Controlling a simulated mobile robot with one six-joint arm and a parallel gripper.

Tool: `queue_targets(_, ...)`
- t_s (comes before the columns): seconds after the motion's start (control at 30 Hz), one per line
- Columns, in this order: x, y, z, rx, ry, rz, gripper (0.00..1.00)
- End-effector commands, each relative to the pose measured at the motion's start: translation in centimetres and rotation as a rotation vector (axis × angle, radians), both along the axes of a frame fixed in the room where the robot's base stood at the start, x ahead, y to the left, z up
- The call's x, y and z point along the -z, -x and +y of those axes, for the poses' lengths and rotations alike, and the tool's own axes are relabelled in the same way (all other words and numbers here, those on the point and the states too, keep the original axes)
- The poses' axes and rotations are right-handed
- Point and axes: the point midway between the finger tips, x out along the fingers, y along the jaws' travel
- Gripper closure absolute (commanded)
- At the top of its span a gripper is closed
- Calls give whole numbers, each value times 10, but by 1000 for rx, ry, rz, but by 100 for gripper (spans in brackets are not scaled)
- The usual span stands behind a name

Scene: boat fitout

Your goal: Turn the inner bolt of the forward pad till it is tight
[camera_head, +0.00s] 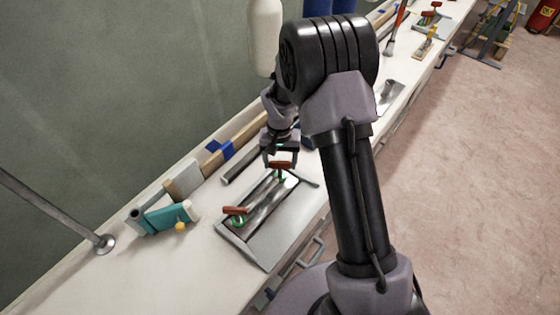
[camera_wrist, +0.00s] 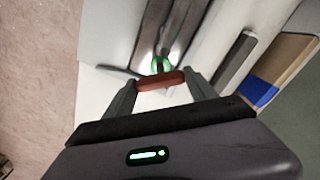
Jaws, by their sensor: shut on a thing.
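A grey metal pad (camera_head: 262,240) with raised edges lies on the white bench, with a long shiny strip (camera_head: 262,205) along it. Two bolts with red cross handles and green collars stand on it. The near bolt (camera_head: 235,211) is free. My gripper (camera_head: 281,160) is over the far bolt (camera_head: 281,166), its fingers pointing down. In the wrist view, my gripper (camera_wrist: 161,88) has its fingers at both ends of that bolt's red handle (camera_wrist: 160,81), shut on it. The green collar (camera_wrist: 160,64) shows just beyond the handle. The bolt's shank is mostly hidden.
A teal tool (camera_head: 168,217) with a yellow knob lies left of the pad. Wooden blocks (camera_head: 184,182) and a blue-taped batten (camera_head: 222,150) lie along the wall. A metal pole base (camera_head: 104,244) stands at left.

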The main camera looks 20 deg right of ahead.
Motion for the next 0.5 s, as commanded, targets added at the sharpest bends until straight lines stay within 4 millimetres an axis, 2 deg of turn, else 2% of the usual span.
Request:
queue_targets(0.37, -2, -2, 0, 5, 0, -6, 75)
queue_targets(0.4, -2, -2, 0, 5, 0, -6, 33)
queue_targets(0.5, -2, -2, 0, 4, 0, -6, 13)
